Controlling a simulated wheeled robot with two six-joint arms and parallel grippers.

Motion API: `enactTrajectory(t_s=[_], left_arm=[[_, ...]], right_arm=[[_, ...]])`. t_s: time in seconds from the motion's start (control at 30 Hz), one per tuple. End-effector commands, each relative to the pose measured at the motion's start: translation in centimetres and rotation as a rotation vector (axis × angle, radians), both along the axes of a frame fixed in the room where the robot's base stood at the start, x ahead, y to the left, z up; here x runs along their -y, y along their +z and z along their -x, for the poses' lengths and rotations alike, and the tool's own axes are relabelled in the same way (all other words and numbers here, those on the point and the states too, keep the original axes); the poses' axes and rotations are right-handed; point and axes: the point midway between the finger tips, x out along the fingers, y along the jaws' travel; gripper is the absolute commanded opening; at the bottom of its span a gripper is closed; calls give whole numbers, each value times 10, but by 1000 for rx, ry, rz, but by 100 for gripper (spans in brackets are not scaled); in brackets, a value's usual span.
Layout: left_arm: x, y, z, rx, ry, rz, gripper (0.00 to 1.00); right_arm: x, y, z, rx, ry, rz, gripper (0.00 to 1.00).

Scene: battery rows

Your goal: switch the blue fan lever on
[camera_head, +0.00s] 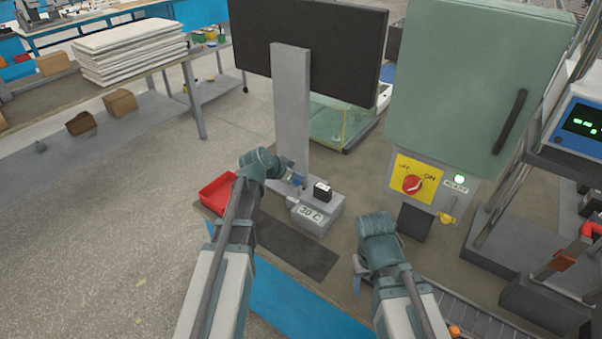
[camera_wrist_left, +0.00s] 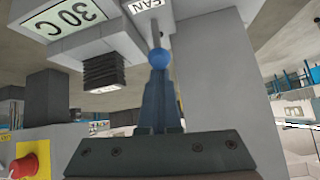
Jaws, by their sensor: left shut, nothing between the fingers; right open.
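The blue fan lever (camera_wrist_left: 158,57) shows in the left wrist view as a blue ball on a thin pale rod, under a label reading FAN. In the head view a small bit of blue (camera_head: 297,183) shows beside the grey device marked 30 C. My left gripper (camera_wrist_left: 158,74) is shut and empty, with its fingertips right at the ball; I cannot tell whether they touch. In the head view the left gripper (camera_head: 289,166) is beside the grey post, its fingertips partly hidden. My right gripper (camera_head: 372,250) is open and empty, right of the device, fingers mostly hidden.
The grey device (camera_head: 328,213) carries a black block and the 30 C display. A red tray (camera_head: 217,192) stands to the left, a dark mat (camera_head: 300,248) in front. A green cabinet (camera_head: 475,75) with a red rotary switch (camera_head: 412,185) stands at right. A dark screen (camera_head: 310,38) rises behind.

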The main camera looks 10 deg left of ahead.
Motion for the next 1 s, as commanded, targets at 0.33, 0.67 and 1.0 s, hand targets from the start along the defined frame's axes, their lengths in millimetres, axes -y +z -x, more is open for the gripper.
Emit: enactTrajectory(t_s=[0.33,0.67,1.0], left_arm=[[-5,-2,11,1,0,-1,0],[-7,3,17,3,1,2,0],[-10,7,23,3,1,2,0]], right_arm=[[0,-2,0,0,0,0,64],[0,3,0,0,0,0,64],[0,6,0,0,0,0,64]])
